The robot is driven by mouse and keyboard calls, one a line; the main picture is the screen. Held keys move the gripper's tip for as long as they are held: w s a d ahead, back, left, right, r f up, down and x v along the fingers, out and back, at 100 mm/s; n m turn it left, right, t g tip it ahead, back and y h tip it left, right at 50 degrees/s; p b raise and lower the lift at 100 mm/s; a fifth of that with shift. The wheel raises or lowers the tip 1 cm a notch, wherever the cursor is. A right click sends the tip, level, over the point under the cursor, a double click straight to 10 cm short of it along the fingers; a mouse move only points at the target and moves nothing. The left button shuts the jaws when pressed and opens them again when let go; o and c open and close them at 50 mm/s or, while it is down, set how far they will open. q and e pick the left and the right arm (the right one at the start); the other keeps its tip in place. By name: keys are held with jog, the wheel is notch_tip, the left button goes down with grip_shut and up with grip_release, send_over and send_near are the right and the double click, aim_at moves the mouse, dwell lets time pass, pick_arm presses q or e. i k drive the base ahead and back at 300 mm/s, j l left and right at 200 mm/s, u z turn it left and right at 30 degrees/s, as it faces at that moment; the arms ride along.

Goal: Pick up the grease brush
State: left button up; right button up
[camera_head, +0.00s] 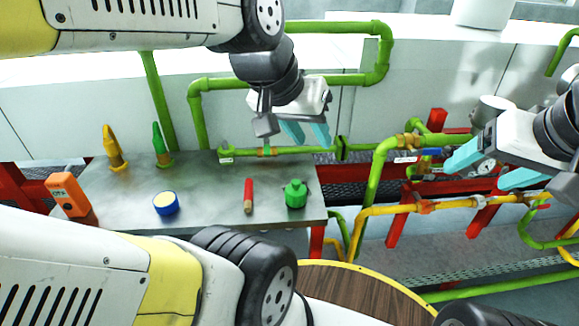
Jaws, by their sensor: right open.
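A slim red stick with a tan end (248,196), which looks like the grease brush, lies on the grey worktable (215,185), pointing toward the front edge. Its bristles cannot be made out. My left gripper (306,135), with cyan fingers pointing down, is above and behind the table's right end, to the right of the brush and apart from it. Its fingers show a gap with nothing between them. My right gripper (492,168) is far to the right by the pipes, open and empty.
A green pot (295,194) stands just right of the brush. Green and yellow pipes (372,210) run beyond the table's right edge.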

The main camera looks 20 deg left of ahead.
aim_at(248, 190)
jog(key=u, duration=1.3)
